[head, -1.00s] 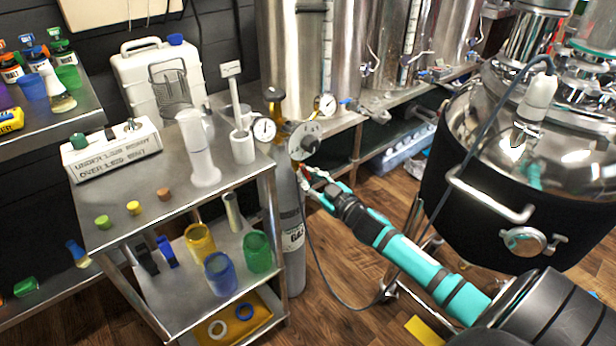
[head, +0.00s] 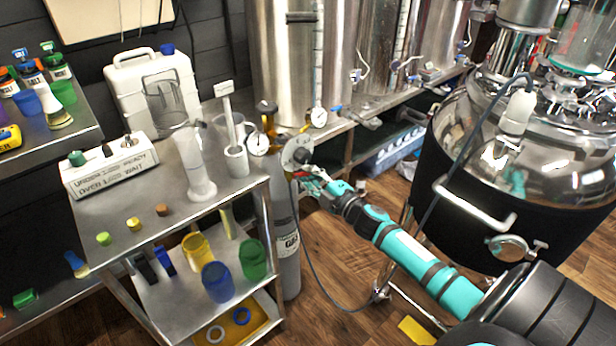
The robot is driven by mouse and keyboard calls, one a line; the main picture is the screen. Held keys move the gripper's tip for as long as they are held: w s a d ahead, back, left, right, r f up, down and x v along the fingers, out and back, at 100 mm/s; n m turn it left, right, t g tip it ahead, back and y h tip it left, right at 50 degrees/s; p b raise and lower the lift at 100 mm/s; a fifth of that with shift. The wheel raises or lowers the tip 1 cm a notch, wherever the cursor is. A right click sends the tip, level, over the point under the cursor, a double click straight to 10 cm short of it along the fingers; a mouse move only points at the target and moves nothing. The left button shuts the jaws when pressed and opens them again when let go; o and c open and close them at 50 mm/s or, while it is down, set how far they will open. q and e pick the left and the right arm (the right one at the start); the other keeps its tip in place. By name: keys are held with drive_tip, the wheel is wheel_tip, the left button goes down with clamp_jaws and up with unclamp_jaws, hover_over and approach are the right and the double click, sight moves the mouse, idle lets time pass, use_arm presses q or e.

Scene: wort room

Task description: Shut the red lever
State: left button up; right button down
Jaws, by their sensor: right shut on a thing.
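The grey gas cylinder (head: 287,235) stands upright on the floor beside the steel cart, with two round gauges and a round grey disc (head: 297,152) at its top. The red lever (head: 299,174) shows as a small patch of red just below the disc, mostly hidden by my fingers. My right gripper (head: 308,179) reaches in from the lower right and is shut on the red lever. How far the lever is turned cannot be made out. My left gripper is not in view.
The steel cart (head: 122,215) at left holds a white labelled box, clear cylinders and coloured caps, with cups on its lower shelf. A large black-jacketed kettle (head: 478,200) stands at right. A dark hose (head: 318,285) runs from the cylinder over the wooden floor.

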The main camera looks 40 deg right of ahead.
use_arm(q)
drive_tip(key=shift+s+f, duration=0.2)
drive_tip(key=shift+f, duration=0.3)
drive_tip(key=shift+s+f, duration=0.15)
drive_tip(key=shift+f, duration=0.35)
use_arm(e)
drive_tip(key=shift+r+n, duration=0.3)
drive_tip(key=shift+n, duration=0.55)
drive_tip(key=shift+r+n, duration=0.25)
drive_tip(key=shift+n, duration=0.6)
use_arm(q)
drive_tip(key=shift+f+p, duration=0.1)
drive_tip(key=shift+p, duration=0.2)
use_arm(e)
drive_tip(key=c, duration=1.3)
unclamp_jaws()
drive_tip(key=shift+s, duration=0.1)
drive_tip(key=s, duration=0.8)
drive_tip(key=s+d, duration=0.1)
drive_tip(key=s, duration=0.2)
drive_tip(key=shift+s, duration=0.4)
